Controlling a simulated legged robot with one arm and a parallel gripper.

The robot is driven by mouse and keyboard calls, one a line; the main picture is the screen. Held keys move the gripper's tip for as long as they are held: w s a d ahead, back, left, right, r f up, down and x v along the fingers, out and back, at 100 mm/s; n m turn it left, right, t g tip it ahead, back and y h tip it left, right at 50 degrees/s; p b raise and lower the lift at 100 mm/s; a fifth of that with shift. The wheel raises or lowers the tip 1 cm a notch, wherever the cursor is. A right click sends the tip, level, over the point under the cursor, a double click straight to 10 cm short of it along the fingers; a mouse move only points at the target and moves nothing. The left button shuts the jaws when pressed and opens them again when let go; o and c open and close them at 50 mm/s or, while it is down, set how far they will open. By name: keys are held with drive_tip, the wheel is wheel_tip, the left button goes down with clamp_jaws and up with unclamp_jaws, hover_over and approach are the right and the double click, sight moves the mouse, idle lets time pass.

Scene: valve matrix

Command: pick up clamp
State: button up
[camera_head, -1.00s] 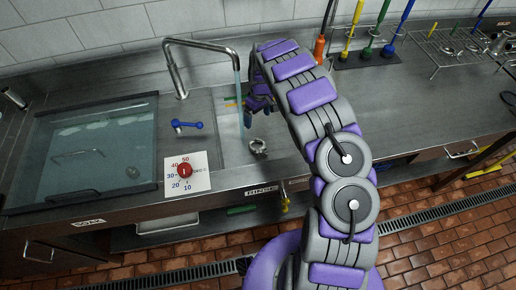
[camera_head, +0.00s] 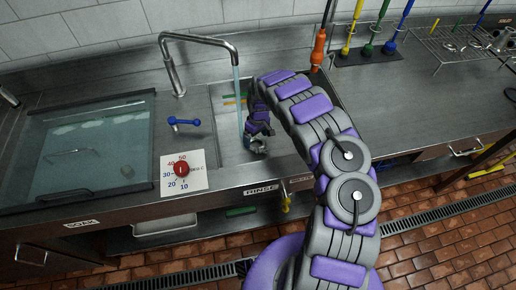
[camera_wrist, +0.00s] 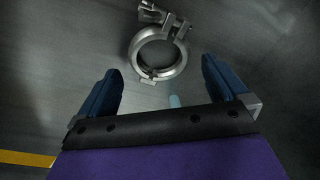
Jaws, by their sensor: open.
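The clamp (camera_wrist: 157,55) is a silver metal ring with a hinge and screw lug at its top. It lies in the rinse basin, and in the head view the clamp (camera_head: 257,147) shows just below my gripper, partly hidden by it. My gripper (camera_wrist: 160,85) is open, with its two blue fingers on either side of and short of the ring. The ring lies ahead of the fingertips, apart from them. In the head view my gripper (camera_head: 250,133) reaches down into the basin from above.
A faucet (camera_head: 200,42) runs water into the rinse basin (camera_head: 228,150). To the left are a blue-handled valve (camera_head: 185,122), a dial card with a red knob (camera_head: 182,168) and a water-filled soak basin (camera_head: 85,150). Brushes and a wire rack (camera_head: 455,45) stand right.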

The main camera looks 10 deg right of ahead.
wheel_tip(320, 180, down, 2)
drive_tip(key=shift+s+a+f, duration=0.1)
drive_tip(key=shift+f, duration=0.15)
drive_tip(key=shift+c, duration=0.2)
drive_tip(key=c, duration=1)
